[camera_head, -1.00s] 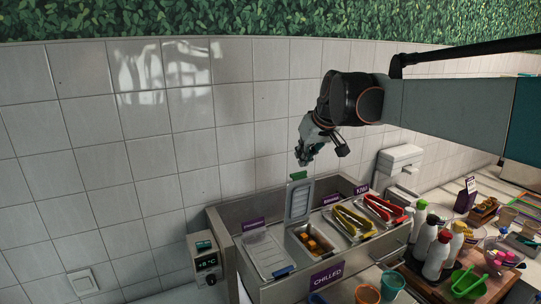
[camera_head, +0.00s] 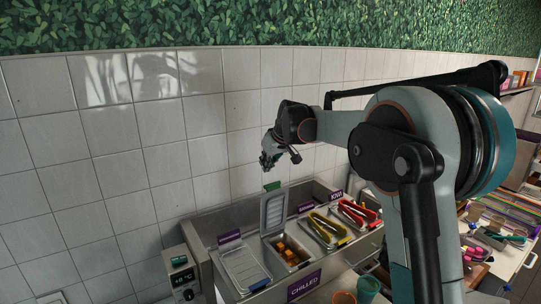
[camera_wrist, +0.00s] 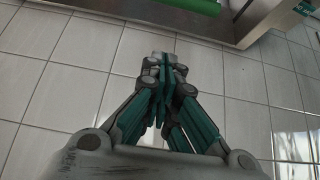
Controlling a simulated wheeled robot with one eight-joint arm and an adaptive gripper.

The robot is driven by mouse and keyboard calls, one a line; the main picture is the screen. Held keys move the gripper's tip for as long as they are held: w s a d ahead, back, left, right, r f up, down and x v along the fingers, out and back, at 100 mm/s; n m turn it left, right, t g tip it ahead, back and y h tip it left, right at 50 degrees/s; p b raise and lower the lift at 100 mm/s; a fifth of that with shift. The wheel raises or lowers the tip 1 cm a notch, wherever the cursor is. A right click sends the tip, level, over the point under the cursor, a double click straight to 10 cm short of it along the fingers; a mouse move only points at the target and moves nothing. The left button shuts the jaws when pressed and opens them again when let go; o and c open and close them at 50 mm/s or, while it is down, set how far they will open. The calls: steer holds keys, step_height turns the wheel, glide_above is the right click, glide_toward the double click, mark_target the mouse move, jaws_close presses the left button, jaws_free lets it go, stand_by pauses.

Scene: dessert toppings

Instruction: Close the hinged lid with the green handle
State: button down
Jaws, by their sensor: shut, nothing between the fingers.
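The hinged lid (camera_head: 273,213) stands upright, open, at the back of a chilled compartment that holds orange-brown cubes (camera_head: 288,251). Its green handle (camera_head: 272,186) is at the lid's top edge. In the wrist view a blurred green bar (camera_wrist: 188,5) shows at the top edge; I take it to be the handle, close to the camera. My gripper (camera_head: 266,162) is shut and empty, a little above the green handle and apart from it in the head view. In the wrist view my gripper's fingers (camera_wrist: 165,65) are pressed together with nothing between them.
A closed lid with a blue handle (camera_head: 259,284) lies to the left. Yellow tongs (camera_head: 327,227) and red tongs (camera_head: 357,212) lie on the compartments to the right. A temperature box (camera_head: 182,276) stands at the left end. The tiled wall (camera_head: 150,150) is behind.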

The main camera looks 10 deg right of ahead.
steer(key=s+f, duration=0.1)
steer(key=s+f+p, duration=0.1)
steer(key=f, duration=0.1)
steer(key=shift+s+d, duration=0.25)
steer(key=shift+d, duration=0.1)
steer(key=shift+s+d, duration=0.1)
steer(key=shift+s, duration=0.1)
